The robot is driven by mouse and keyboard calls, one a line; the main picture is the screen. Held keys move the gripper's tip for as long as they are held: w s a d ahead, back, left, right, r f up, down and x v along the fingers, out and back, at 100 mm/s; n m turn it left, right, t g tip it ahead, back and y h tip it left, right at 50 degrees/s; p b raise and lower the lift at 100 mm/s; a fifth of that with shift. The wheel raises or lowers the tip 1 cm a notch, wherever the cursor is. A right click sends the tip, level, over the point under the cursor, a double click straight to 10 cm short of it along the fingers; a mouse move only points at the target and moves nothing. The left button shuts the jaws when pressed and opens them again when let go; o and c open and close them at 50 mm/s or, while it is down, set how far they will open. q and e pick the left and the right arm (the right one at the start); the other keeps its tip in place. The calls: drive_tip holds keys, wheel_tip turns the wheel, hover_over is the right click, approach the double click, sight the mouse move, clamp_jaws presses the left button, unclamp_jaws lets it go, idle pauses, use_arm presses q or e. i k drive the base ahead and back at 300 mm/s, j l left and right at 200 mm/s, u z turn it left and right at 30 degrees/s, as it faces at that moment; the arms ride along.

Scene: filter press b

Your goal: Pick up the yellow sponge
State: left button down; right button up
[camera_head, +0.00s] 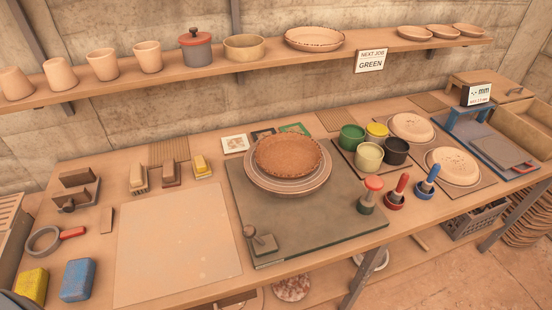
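The yellow sponge (31,287) lies at the front left corner of the workbench, near the bottom left of the head view. It is a speckled yellow block. A blue sponge (78,281) of similar shape lies just to its right, with a small gap between them. Neither of my grippers is in view.
A ring-shaped tool with a red handle (72,233) lies behind the sponges. A pale square board (178,243) lies to their right. Small brushes or blocks (170,174) stand farther back. A brown dish (288,155) sits on a turntable at centre. A shelf (270,65) runs above.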

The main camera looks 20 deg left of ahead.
sight(33, 284)
drive_tip(key=u, duration=2.6)
